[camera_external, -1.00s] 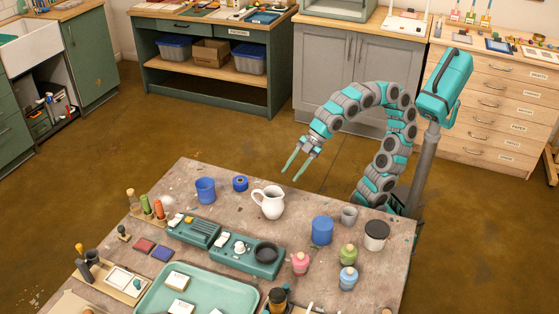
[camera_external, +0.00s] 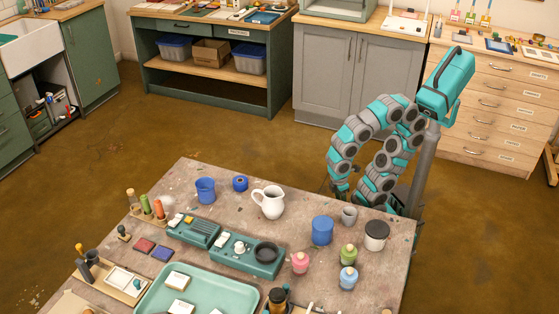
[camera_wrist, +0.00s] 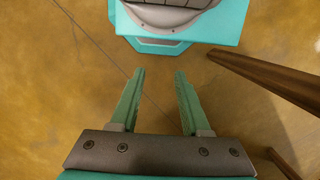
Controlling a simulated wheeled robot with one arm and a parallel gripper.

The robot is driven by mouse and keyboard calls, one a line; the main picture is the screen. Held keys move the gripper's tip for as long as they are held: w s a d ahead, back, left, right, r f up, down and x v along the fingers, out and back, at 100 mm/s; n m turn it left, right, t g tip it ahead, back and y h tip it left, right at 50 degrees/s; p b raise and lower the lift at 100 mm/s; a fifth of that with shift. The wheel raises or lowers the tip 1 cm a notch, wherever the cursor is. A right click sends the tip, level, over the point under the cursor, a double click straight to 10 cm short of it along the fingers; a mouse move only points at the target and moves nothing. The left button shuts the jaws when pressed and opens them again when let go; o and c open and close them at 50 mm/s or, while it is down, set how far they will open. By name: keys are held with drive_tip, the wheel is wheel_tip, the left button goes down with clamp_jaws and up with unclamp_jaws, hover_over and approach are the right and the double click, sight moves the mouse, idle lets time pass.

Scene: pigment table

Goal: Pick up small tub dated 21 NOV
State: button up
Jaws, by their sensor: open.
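My gripper (camera_wrist: 160,73) is open and empty in the wrist view, with two teal fingers apart over bare floor. In the external view my arm curls down beyond the table's far edge, and I cannot make out the fingers there. No date is legible on any container, so I cannot tell which is the tub dated 21 NOV.
The table (camera_external: 225,170) also holds a white jug (camera_external: 270,203), a blue cup (camera_external: 205,190), pink (camera_external: 300,263), green (camera_external: 348,254) and blue (camera_external: 348,279) bottles, a teal scale (camera_external: 246,258) and a teal tray (camera_external: 155,298). Brown legs (camera_wrist: 270,78) show at the right of the wrist view.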

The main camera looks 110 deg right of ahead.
drive_tip(key=o, duration=0.8)
drive_tip(key=shift+o, duration=0.2)
drive_tip(key=shift+w, duration=0.1)
